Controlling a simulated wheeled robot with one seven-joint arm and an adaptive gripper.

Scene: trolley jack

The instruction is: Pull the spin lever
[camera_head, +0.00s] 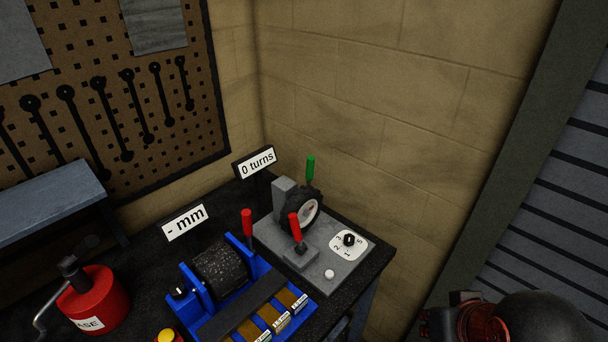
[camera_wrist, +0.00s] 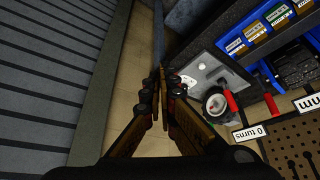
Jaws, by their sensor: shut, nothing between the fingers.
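A small grey machine on the bench corner has a tyred wheel (camera_head: 303,212) and two levers beside it. One lever has a green handle (camera_head: 310,168) standing up behind the wheel; the other has a red handle (camera_head: 294,225) in front of it. No label shows which is the spin lever. In the wrist view the wheel (camera_wrist: 215,103) and a red handle (camera_wrist: 231,102) lie right of my gripper (camera_wrist: 158,76). My gripper is shut and empty, apart from the machine.
A sign reads "0 turns" (camera_head: 255,162), another "- mm" (camera_head: 185,222). The grey plate carries a numbered dial (camera_head: 348,240) and a white button (camera_head: 329,274). A blue frame with a roller and another red handle (camera_head: 247,222) stands left. Slatted shutter (camera_head: 560,210) at right.

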